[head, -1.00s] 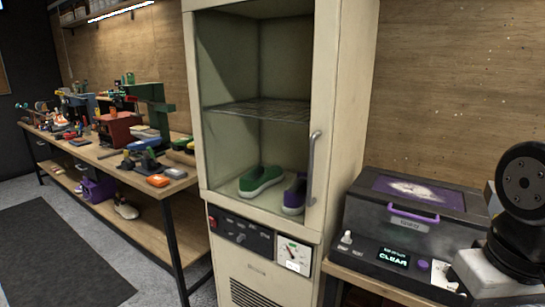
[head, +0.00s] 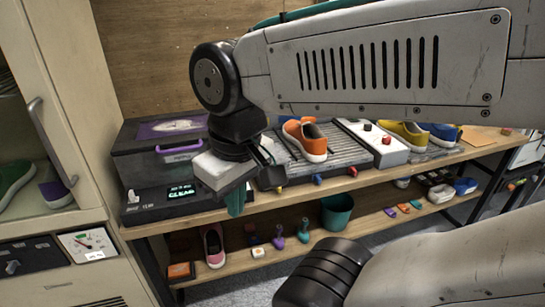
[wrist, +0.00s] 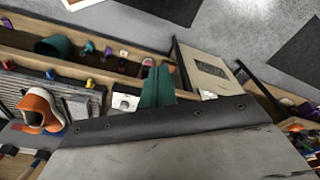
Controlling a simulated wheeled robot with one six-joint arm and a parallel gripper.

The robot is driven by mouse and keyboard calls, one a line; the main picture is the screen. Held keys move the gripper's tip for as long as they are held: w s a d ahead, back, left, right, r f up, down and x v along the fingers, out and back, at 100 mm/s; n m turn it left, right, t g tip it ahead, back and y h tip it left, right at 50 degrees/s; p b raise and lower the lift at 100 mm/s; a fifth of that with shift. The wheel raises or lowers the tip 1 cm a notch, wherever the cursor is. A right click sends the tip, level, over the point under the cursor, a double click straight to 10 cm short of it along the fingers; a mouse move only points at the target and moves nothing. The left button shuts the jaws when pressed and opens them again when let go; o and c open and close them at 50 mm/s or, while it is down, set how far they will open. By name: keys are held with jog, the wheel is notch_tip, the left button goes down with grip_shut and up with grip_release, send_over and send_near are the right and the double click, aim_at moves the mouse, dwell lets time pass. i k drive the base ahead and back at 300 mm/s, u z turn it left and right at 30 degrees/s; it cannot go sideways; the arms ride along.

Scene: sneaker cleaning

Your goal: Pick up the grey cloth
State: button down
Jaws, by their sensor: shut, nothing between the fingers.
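I cannot make out a grey cloth in either current view. My gripper (head: 236,203) hangs at the front edge of the workbench (head: 345,187), just right of the black machine with the purple handle. Its teal fingers point down and look closed together, with nothing seen between them. In the wrist view the teal fingers (wrist: 157,86) are also together and empty, above the lower shelf. My arm hides part of the bench top and wall in the head view.
The black machine (head: 160,165) sits beside the cream cabinet (head: 75,150). An orange sneaker (head: 306,138) stands on a ribbed tray, with a yellow shoe (head: 405,134) farther right. A teal bucket (head: 337,212) and a pink shoe (head: 213,245) are on the lower shelf.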

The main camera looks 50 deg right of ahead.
aim_at(281, 157)
jog(key=z, duration=4.05)
jog(key=k, duration=2)
jog(key=u, duration=1.25)
jog(key=i, duration=0.5)
jog(key=z, duration=0.05)
